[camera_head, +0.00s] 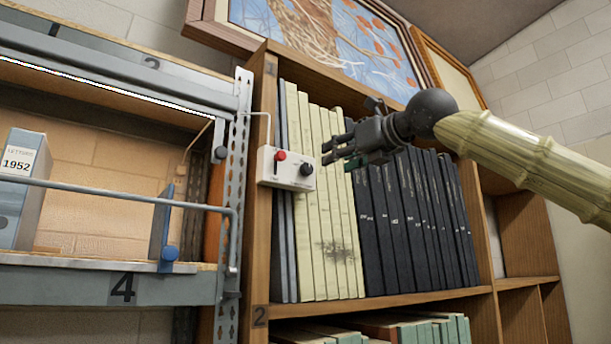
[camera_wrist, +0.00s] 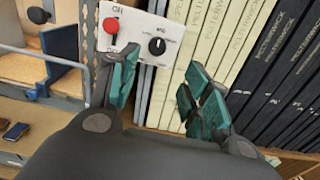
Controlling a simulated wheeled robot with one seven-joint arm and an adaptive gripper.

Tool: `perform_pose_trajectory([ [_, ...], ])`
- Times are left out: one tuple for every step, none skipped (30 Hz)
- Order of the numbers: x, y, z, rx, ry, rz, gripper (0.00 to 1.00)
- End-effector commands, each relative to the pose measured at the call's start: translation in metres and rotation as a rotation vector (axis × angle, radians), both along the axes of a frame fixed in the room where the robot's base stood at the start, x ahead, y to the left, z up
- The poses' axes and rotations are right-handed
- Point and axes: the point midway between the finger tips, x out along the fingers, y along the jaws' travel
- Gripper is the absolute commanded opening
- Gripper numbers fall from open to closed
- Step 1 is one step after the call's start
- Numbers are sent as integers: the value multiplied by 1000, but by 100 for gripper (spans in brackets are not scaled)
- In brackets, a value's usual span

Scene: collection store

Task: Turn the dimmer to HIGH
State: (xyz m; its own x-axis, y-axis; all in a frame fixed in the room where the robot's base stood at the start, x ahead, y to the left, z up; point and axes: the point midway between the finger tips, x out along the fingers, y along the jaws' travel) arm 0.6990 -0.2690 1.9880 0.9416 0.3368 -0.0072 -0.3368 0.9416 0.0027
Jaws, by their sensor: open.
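A white control box (camera_head: 286,168) is fixed to the wooden upright at the left edge of the bookcase. It carries a red knob or button (camera_head: 281,155) and a black dimmer knob (camera_head: 306,169). In the wrist view the dimmer knob (camera_wrist: 157,46) has a white pointer line and small lettering that I cannot fully read. The red control (camera_wrist: 111,25) sits to its left under the word ON. My gripper (camera_head: 332,154) is open and empty, just right of the box. In the wrist view its teal fingertips (camera_wrist: 158,88) lie either side of and below the knob, apart from it.
Cream volumes (camera_head: 325,210) and black volumes (camera_head: 415,215) stand upright on the shelf behind my gripper. A grey metal rack (camera_head: 110,285) with a rail and a box marked 1952 (camera_head: 20,180) stands at left. Framed pictures (camera_head: 320,35) lean on top of the bookcase.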

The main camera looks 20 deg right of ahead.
Motion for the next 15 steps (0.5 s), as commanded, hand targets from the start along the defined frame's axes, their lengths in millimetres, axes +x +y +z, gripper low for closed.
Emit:
perform_pose_trajectory([
  [0,1,2,2,-2,1,48],
  [2,2,3,3,-1,2,48],
  [5,3,3,1,-1,3,48],
  [8,6,4,1,-1,5,48],
  [12,7,4,2,-2,6,48],
  [17,10,4,1,-1,7,48],
  [22,12,4,1,0,8,48],
  [27,14,4,1,1,8,48],
  [33,17,4,0,2,9,48],
  [38,19,5,0,1,9,48],
  [43,21,5,0,1,9,48],
  [49,23,4,0,2,9,48],
  [54,25,4,0,2,9,48],
  [58,26,4,2,2,9,48],
  [64,27,5,1,0,8,48],
])
